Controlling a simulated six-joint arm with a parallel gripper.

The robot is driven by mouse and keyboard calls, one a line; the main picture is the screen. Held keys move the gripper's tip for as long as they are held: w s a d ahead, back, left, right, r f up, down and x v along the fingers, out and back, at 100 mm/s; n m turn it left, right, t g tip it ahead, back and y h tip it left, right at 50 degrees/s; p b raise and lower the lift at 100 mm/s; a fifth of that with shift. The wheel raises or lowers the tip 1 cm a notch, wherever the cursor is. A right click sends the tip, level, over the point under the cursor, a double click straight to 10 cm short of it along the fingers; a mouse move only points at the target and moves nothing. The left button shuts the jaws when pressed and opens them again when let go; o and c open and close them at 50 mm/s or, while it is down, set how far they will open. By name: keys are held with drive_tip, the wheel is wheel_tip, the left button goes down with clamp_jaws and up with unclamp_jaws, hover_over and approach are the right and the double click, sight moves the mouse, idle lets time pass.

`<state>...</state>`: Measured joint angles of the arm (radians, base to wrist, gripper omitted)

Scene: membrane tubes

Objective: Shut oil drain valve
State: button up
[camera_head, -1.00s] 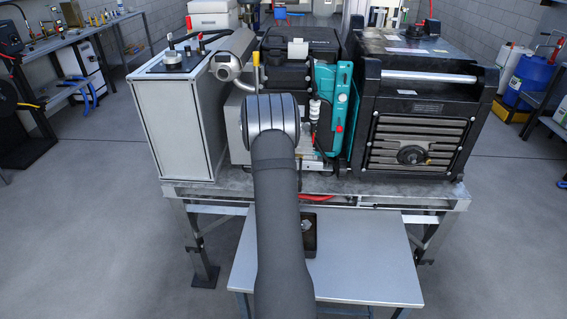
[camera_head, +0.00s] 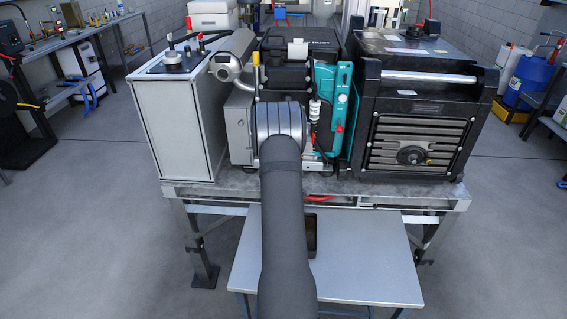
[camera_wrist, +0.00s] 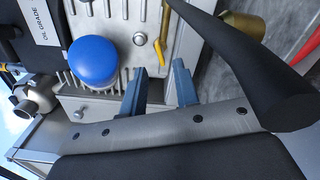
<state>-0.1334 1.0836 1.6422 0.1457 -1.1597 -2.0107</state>
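In the wrist view my gripper (camera_wrist: 159,84) shows as two blue-grey fingers, apart with nothing between them. They point at the ribbed grey engine casing (camera_wrist: 128,72). A blue round cap (camera_wrist: 93,58) lies left of the fingers, and a thin yellow handle (camera_wrist: 160,48) stands just beyond them. A brass fitting (camera_wrist: 242,27) at the upper right is partly hidden by a black bar. I cannot tell for certain which part is the oil drain valve. In the head view my arm hides the gripper and the engine's lower front.
The engine stands on a metal bench (camera_head: 420,191) between a grey control cabinet (camera_head: 172,125) and a black ribbed unit (camera_head: 412,135). A teal panel (camera_head: 341,105) is beside my arm. A black tray (camera_head: 311,232) lies on the lower shelf (camera_head: 370,262). A red part (camera_wrist: 312,44) is at the wrist view's right edge.

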drive_tip(key=shift+w, duration=2.6)
clamp_jaws()
